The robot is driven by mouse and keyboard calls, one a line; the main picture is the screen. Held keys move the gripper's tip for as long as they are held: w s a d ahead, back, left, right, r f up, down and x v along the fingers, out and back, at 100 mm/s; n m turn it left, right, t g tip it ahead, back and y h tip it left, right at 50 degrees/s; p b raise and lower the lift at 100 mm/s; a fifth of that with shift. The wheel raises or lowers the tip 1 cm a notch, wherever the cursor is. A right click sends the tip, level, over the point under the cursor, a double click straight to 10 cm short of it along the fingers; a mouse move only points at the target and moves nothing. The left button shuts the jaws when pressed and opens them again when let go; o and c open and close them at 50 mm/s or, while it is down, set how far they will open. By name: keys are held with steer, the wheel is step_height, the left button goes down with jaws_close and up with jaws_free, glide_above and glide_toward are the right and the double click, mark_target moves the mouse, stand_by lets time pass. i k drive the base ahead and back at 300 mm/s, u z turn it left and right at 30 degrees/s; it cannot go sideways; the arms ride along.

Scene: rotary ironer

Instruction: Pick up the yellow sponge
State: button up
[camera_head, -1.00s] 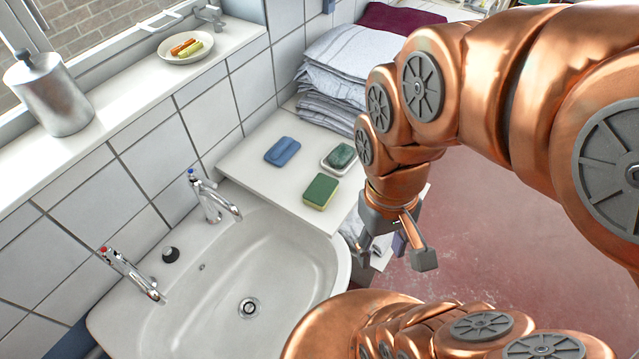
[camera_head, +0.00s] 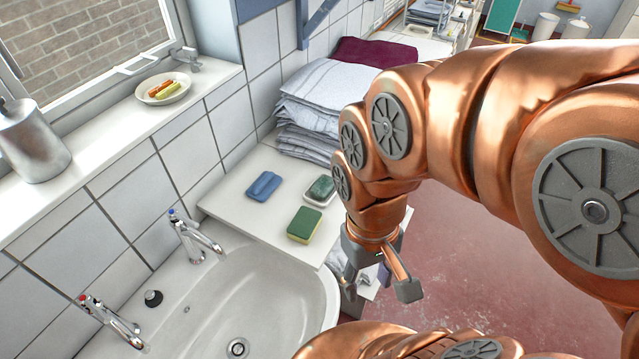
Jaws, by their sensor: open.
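The yellow sponge (camera_head: 304,225) has a green top face and a yellow side. It lies flat on the white shelf (camera_head: 240,205) beside the basin, near the shelf's front edge. My gripper (camera_head: 378,294) is open and empty, pointing down. In the picture it is to the right of and below the sponge, past the shelf's edge, and apart from the sponge. Nothing hides the sponge.
A blue sponge (camera_head: 263,186) and a green soap in a white dish (camera_head: 321,190) lie near the sponge. Folded towels (camera_head: 322,100) are stacked behind. The sink (camera_head: 250,295) with two taps is at the lower left. Red floor (camera_head: 470,270) lies open at right.

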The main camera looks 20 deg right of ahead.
mark_target(305, 225)
steer(key=u, duration=2.8)
steer(key=k, duration=0.65)
steer(key=z, duration=0.9)
